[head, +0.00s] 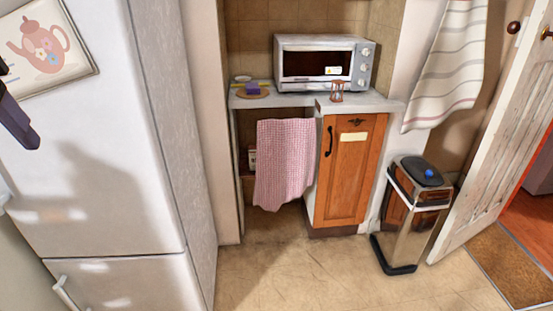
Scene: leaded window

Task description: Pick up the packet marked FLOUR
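I see no packet marked FLOUR in the head view. A dark part (18,122), which looks like the end of my gripper, juts in at the left edge in front of the fridge. Most of it is cut off by the frame, so I cannot tell whether it is open or shut. A wooden cupboard door (350,180) with a black handle and a pale label is shut below the counter; its inside is hidden.
A white fridge (100,200) fills the left. The counter (300,100) holds a toaster oven (325,64), an hourglass (337,91) and a purple block (254,88) on a round board. A checked cloth (285,160) hangs below. A bin (412,210) stands by the open door (500,130). The middle floor is clear.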

